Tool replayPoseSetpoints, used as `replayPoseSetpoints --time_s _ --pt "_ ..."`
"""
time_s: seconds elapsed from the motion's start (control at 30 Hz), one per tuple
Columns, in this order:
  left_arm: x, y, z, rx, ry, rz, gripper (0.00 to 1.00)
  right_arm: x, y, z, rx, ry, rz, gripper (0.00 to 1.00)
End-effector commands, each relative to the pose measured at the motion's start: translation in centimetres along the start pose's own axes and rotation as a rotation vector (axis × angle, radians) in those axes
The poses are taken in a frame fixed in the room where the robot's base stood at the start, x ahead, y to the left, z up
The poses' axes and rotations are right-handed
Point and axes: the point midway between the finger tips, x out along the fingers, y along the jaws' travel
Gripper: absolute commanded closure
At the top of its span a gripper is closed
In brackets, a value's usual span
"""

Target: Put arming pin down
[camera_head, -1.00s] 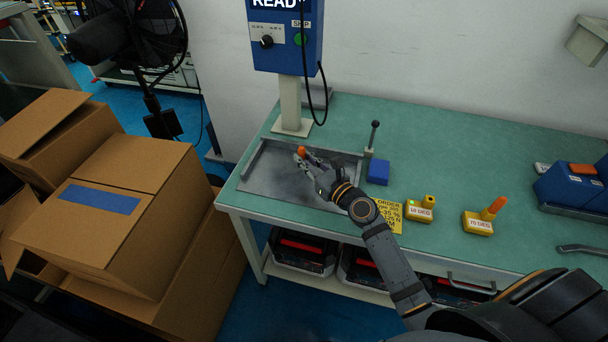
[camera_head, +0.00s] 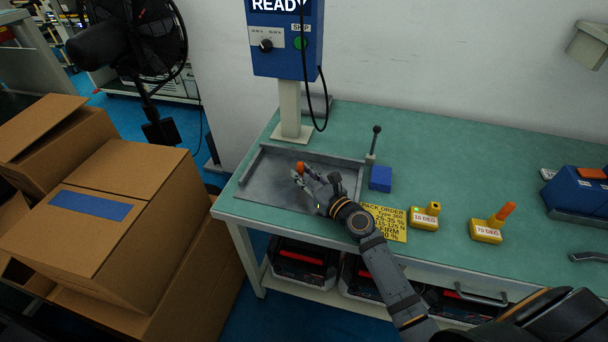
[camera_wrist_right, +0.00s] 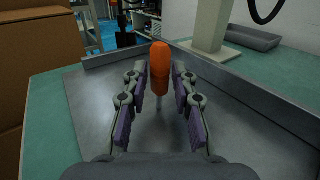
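The arming pin (camera_wrist_right: 160,68) has an orange handle and a thin grey shaft below it. It looks roughly upright over the grey metal tray (camera_head: 262,172), and its orange top also shows in the head view (camera_head: 301,167). I cannot tell whether its lower end touches the tray. My right gripper (camera_head: 302,175) is low over the tray with a finger on each side of the pin. In the right wrist view, the fingers (camera_wrist_right: 160,75) stand apart with a narrow gap on each side of the handle. My left gripper is out of view.
A blue block (camera_head: 380,178) and an upright lever (camera_head: 374,145) stand right of the tray. A yellow order card (camera_head: 392,232), a 10 DEG block (camera_head: 424,217) and a 70 DEG block (camera_head: 486,232) with an orange handle lie further right. A control box post (camera_head: 291,108) rises behind.

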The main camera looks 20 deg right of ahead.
Motion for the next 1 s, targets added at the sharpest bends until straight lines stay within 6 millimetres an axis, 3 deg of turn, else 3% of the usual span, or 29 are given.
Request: replayPoseSetpoints --time_s 0.4,0.57,0.8,1.0 --pt "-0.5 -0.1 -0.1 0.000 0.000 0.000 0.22 -0.2 0.0 0.6 -0.001 0.001 0.000 0.63" --pt "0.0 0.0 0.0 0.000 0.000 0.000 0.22 -3.5 0.1 0.1 -0.003 0.005 0.003 0.63" --pt "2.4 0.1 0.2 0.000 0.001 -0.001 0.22 -9.7 0.1 -0.3 -0.008 0.005 0.006 0.63" --pt "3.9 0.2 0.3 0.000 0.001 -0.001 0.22 -11.4 -0.1 0.0 -0.008 0.000 0.001 0.63"
